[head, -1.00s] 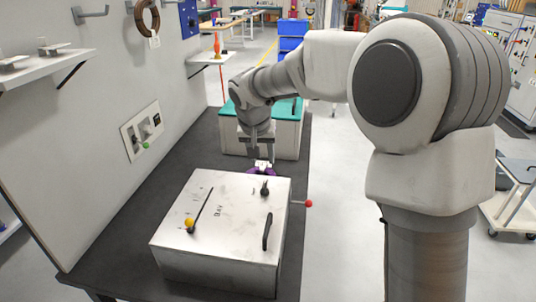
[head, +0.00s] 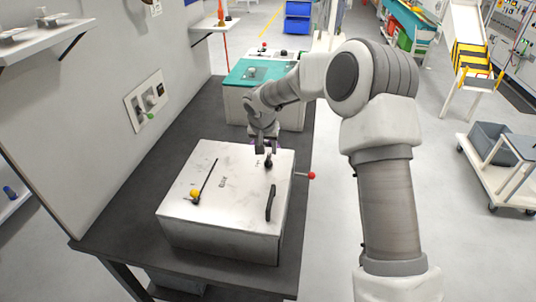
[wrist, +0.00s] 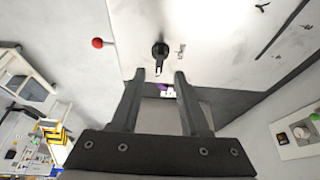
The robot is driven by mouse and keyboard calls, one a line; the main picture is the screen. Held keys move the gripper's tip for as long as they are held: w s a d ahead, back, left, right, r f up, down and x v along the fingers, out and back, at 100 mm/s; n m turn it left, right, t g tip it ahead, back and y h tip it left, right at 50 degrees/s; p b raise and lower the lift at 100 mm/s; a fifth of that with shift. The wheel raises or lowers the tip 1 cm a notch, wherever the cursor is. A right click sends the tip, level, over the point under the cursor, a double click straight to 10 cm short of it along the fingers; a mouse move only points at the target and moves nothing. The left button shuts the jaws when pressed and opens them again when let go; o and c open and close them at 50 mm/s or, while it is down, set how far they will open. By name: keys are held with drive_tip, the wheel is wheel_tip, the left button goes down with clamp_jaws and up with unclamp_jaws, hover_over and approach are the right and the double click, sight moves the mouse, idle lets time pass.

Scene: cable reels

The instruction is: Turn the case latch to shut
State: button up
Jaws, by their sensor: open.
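The case (head: 222,210) is a scuffed white metal box on the dark bench. A small black latch (head: 268,161) stands on its top near the far right corner. In the wrist view the latch (wrist: 160,50) lies just beyond the fingertips, roughly centred between them, with small pale marks beside it. My gripper (head: 265,150) is open and empty over the far edge of the case, close to the latch. In the wrist view the two fingers of my gripper (wrist: 160,76) are apart, and no contact with the latch shows.
The case top also has a black bar handle (head: 271,203) and a slot with a yellow knob (head: 195,194). A red-knobbed rod (head: 311,176) sticks out on the right. A teal-topped box (head: 245,73) stands behind. The wall with a switch panel (head: 146,106) is left.

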sight(268, 156)
drive_tip(key=shift+p+x, duration=0.3)
drive_tip(key=shift+x, duration=2.45)
clamp_jaws()
